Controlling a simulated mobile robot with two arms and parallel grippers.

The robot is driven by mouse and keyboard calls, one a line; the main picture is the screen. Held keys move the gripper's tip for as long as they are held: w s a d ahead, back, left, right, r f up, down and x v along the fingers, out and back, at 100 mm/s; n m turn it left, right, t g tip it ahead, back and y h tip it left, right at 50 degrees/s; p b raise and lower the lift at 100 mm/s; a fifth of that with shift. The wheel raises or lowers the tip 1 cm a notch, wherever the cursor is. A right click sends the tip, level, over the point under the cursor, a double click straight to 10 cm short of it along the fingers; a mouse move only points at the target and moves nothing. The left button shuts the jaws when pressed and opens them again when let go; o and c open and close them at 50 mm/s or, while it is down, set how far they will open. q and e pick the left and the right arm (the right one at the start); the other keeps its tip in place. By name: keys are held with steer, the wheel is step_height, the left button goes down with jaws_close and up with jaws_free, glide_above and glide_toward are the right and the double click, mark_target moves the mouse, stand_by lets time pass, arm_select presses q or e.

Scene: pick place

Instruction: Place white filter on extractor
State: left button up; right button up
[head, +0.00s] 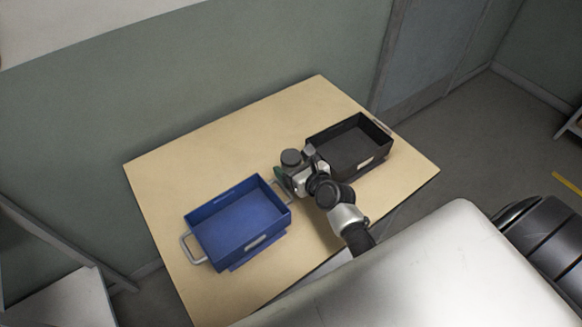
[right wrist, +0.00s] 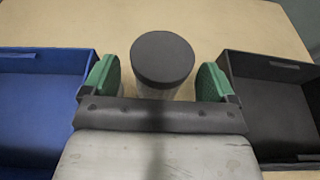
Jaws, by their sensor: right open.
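A short cylinder with a dark grey round top (head: 291,157) stands on the table between the blue and black crates. In the right wrist view the cylinder (right wrist: 162,60) shows a paler side below its top, and I cannot tell whether it is the white filter or the extractor. My right gripper (head: 287,178) is open beside it. Its two green finger pads (right wrist: 158,80) stand on either side of the cylinder, with gaps between. The cylinder's lower part is hidden by the gripper. No separate white filter or extractor can be made out. My left gripper is not in view.
A blue crate (head: 213,253) with grey handles is on the left, empty. A black crate (head: 352,171) is on the right, empty. The wooden table (head: 165,168) is bare at the back and back left. A green-grey wall (head: 200,90) stands behind it.

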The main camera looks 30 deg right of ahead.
steer(key=shift+x, duration=0.9)
steer(key=shift+s, duration=0.1)
steer(key=shift+c, duration=0.5)
steer(key=c, duration=1)
steer(key=shift+c, duration=0.2)
